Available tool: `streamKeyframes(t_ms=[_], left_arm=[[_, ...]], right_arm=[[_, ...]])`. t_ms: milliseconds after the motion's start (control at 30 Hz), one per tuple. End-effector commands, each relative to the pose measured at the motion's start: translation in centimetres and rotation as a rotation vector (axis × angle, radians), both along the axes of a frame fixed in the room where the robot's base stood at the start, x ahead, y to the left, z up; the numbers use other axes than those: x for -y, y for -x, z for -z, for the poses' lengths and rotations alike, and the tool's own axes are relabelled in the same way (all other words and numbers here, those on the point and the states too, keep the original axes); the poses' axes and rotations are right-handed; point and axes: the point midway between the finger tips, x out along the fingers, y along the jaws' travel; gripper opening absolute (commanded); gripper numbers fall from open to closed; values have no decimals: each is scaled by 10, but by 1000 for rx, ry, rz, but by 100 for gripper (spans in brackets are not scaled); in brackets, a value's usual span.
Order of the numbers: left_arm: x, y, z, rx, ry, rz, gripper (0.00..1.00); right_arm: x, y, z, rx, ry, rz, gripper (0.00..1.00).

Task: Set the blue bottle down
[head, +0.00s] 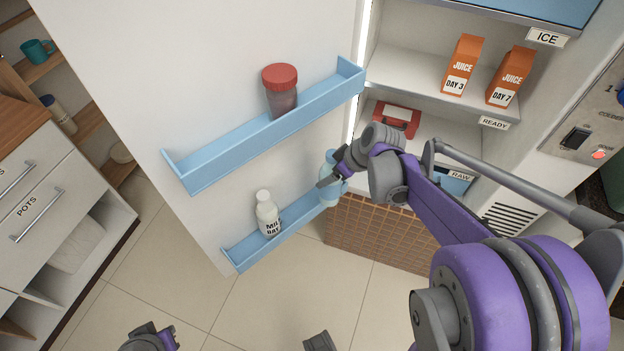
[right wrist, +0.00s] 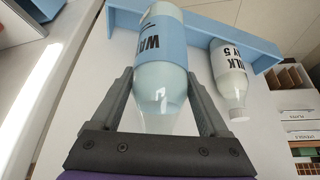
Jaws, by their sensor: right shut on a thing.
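The blue bottle (head: 329,188) is pale blue with a blue label band. It is at the right end of the lower blue door shelf (head: 298,212), partly hidden by my right gripper (head: 331,181). In the right wrist view the bottle (right wrist: 162,75) stands between both fingers of the right gripper (right wrist: 165,95), which is shut on it. Its far end is beside or inside the blue shelf rail (right wrist: 258,54); I cannot tell whether it rests on the shelf floor.
A milk bottle (head: 267,214) stands on the same door shelf, left of the blue bottle. A red-lidded jar (head: 281,91) is on the upper door shelf (head: 255,140). The open fridge holds juice cartons (head: 462,66) and a red box (head: 397,119). Tiled floor lies below.

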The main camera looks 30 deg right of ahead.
Motion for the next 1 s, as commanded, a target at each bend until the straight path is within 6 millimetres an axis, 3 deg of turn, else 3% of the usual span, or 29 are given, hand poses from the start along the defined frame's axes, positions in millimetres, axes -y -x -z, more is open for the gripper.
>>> streamKeyframes(t_ms=[100,300,567,800,1000], left_arm=[[0,0,-1,0,0,0,0],[0,0,-1,0,0,0,0],[0,0,3,-1,0,0,0],[0,1,9,-3,0,0,0],[0,1,9,-3,0,0,0]], right_arm=[[-12,-27,0,1,0,-4,0],[-24,-55,4,0,0,-1,0],[-23,-53,27,0,0,1,0],[-23,-53,63,1,0,1,0],[-23,-53,70,1,0,1,0]])
